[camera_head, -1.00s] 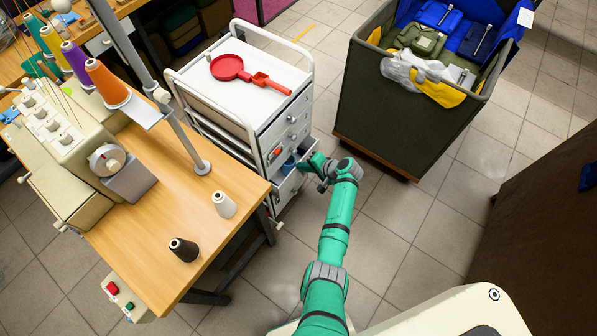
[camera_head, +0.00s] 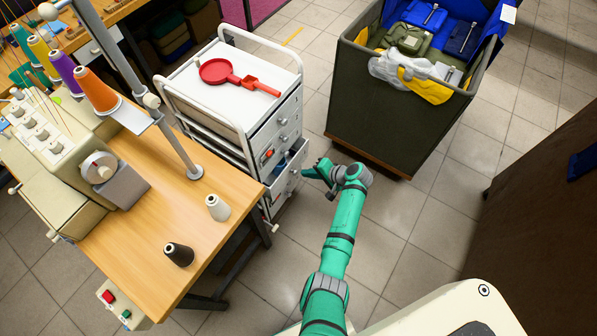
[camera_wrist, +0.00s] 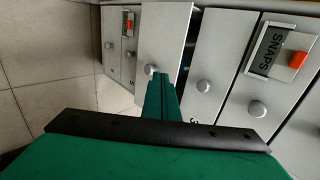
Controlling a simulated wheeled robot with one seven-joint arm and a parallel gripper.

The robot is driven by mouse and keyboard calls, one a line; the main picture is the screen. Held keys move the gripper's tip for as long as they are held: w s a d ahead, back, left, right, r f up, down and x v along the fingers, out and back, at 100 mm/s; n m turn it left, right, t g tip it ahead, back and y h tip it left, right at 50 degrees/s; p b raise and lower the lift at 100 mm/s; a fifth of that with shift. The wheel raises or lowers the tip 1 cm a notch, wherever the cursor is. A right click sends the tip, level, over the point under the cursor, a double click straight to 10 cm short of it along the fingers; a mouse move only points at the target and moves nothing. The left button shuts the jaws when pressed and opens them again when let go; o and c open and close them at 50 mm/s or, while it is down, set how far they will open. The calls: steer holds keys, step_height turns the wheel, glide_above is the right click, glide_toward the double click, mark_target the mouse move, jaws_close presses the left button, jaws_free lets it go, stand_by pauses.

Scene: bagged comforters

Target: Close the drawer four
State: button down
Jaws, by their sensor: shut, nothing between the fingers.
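The white drawer cart (camera_head: 245,118) stands left of my arm. One lower drawer (camera_head: 288,178) sticks out partly open, with blue contents showing inside. Its number cannot be read. In the wrist view the protruding drawer front (camera_wrist: 165,42) has a round knob (camera_wrist: 150,70), and a dark gap shows along its right side. My gripper (camera_head: 307,172) is shut and empty, just right of this drawer front. In the wrist view its green fingertips (camera_wrist: 160,80) point at the front close to the knob; whether they touch it cannot be told.
A red pan (camera_head: 218,71) and scoop lie on the cart. A sewing table (camera_head: 175,215) stands to the left, a dark bin (camera_head: 390,125) behind right. Floor (camera_head: 405,215) right of my arm is clear.

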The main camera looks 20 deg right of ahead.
steer(key=v, duration=0.5)
steer(key=t+y, duration=0.1)
steer(key=t, duration=0.1)
glide_toward(277, 181)
steer(key=x, duration=0.4)
steer(key=shift+w+a+f, duration=0.1)
steer(key=shift+a+f, duration=0.1)
steer(key=shift+f, duration=0.25)
steer(key=shift+w+a, duration=0.3)
steer(key=shift+w, duration=0.2)
